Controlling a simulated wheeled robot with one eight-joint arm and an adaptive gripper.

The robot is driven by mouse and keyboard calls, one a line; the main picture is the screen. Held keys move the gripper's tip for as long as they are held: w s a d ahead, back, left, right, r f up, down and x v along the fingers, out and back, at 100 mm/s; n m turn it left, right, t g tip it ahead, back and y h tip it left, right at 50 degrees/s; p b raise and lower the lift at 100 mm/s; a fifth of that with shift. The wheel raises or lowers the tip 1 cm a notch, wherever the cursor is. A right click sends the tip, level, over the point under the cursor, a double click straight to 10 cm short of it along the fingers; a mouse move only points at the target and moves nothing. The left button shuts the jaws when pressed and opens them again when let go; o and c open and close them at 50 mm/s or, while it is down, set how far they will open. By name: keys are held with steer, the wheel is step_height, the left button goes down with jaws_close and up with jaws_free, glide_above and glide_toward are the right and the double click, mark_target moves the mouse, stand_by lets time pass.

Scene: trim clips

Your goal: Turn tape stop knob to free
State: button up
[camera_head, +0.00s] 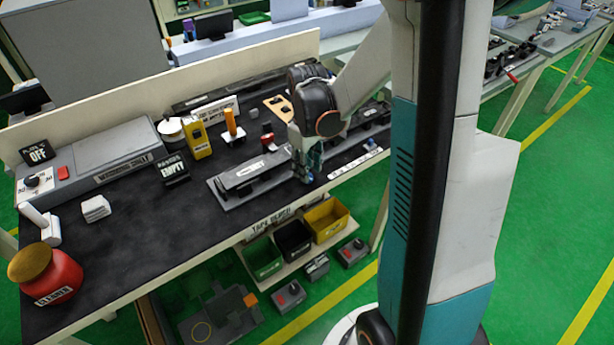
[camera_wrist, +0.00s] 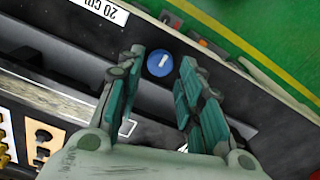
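A round blue knob (camera_wrist: 160,64) with a white bar mark shows in the wrist view, on a dark bench surface. My gripper (camera_wrist: 158,88) is open, with its teal finger pads to either side of the line to the knob. The knob lies just beyond the fingertips, and nothing is held between the fingers. I cannot tell how far above it they are. In the head view my gripper (camera_head: 306,172) points down at the bench's front edge, right of a grey fixture (camera_head: 235,195). The knob is hidden there.
A white label strip (camera_head: 355,163) lies right of my gripper, and a "20 cm" label (camera_wrist: 98,10) shows in the wrist view. A red jar (camera_head: 55,280), yellow device (camera_head: 196,138) and orange-handled tool (camera_head: 232,124) stand on the black bench (camera_head: 120,230). Bins (camera_head: 327,220) hang below the front edge.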

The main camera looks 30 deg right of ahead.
steer(key=shift+f+b, duration=0.35)
steer(key=shift+f, duration=1)
steer(key=shift+c, duration=0.3)
steer(key=c, duration=0.7)
steer(key=shift+m, duration=3)
steer(key=o, duration=0.8)
steer(key=shift+c, duration=0.2)
